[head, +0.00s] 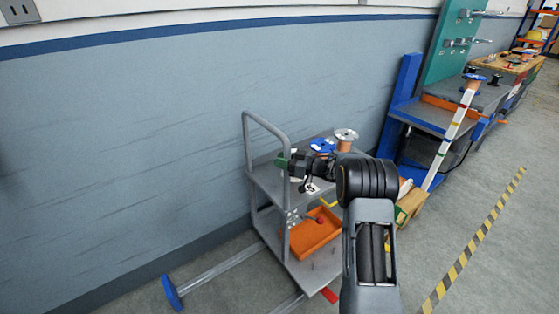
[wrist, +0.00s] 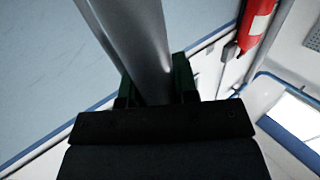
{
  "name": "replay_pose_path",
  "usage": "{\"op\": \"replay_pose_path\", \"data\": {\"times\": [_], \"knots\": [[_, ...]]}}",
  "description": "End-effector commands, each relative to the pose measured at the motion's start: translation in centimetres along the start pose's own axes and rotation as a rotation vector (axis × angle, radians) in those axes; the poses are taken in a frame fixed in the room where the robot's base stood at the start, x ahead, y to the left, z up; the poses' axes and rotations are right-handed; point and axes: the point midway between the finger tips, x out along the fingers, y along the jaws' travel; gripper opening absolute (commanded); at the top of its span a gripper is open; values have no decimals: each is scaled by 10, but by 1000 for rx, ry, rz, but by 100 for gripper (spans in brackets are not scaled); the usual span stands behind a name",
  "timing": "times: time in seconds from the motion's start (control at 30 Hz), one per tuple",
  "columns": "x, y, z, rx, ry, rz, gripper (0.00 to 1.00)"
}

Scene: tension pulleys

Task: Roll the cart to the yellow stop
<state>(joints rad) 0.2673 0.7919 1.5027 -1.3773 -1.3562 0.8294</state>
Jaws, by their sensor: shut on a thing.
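The grey two-shelf cart (head: 268,178) stands close to the blue-grey wall, with its tubular handle (head: 262,121) on the left. My gripper (head: 283,162) reaches the handle's near upright from the right. In the wrist view, the green fingers of my gripper (wrist: 156,86) are shut around a grey bar (wrist: 140,40), the handle. A blue end piece (head: 172,292) sits on a floor rail (head: 222,265) left of the cart.
Spools (head: 345,137) stand on the cart's top shelf and an orange tray (head: 312,233) on its lower shelf. A blue-framed machine (head: 403,100) and a cardboard box (head: 411,201) stand to the right. Yellow-black tape (head: 470,246) marks the open floor.

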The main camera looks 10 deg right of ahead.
Motion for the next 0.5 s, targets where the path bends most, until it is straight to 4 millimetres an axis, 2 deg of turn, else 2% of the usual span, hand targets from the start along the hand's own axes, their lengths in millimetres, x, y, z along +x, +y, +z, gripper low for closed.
{"op": "replay_pose_path", "data": {"times": [0.5], "knots": [[-9, 10, -2, -4, 1, 11, 0]]}}
